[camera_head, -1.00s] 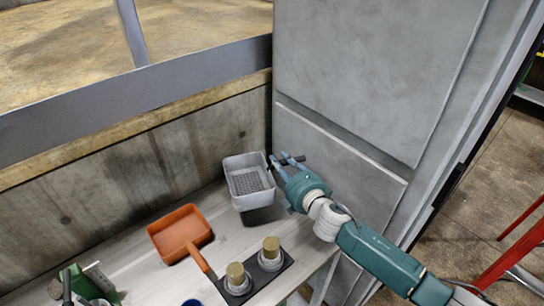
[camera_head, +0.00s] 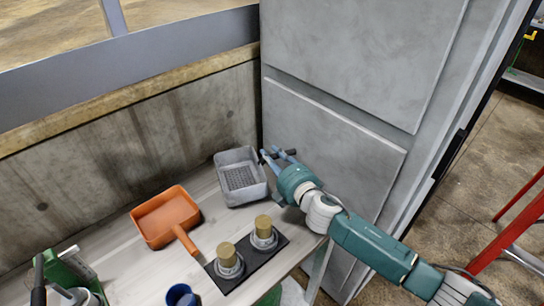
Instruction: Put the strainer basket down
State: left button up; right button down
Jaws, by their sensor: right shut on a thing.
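The strainer basket (camera_head: 240,178) is a grey, square-rimmed basket with a perforated bottom. It is at the back right of the bench (camera_head: 203,250), near the corner by the grey cabinet. It looks to be at or just above the bench top; I cannot tell whether it touches. My right gripper (camera_head: 272,158) is at its right side, shut on its dark handle, which shows between and beyond the fingers. My left gripper is not in view.
An orange scoop (camera_head: 166,217) lies left of the basket. In front stands a black base with two tan-topped fittings (camera_head: 263,232). A blue cup (camera_head: 180,294) and a green device (camera_head: 72,273) are at the front left. The grey cabinet (camera_head: 335,140) rises close on the right.

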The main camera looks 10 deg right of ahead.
jog(key=shift+f+b, duration=0.45)
jog(key=shift+f, duration=0.05)
dwell(0.4)
jog(key=c, duration=1.4)
grip_release()
jog(key=shift+s, duration=0.1)
jog(key=v, duration=1.2)
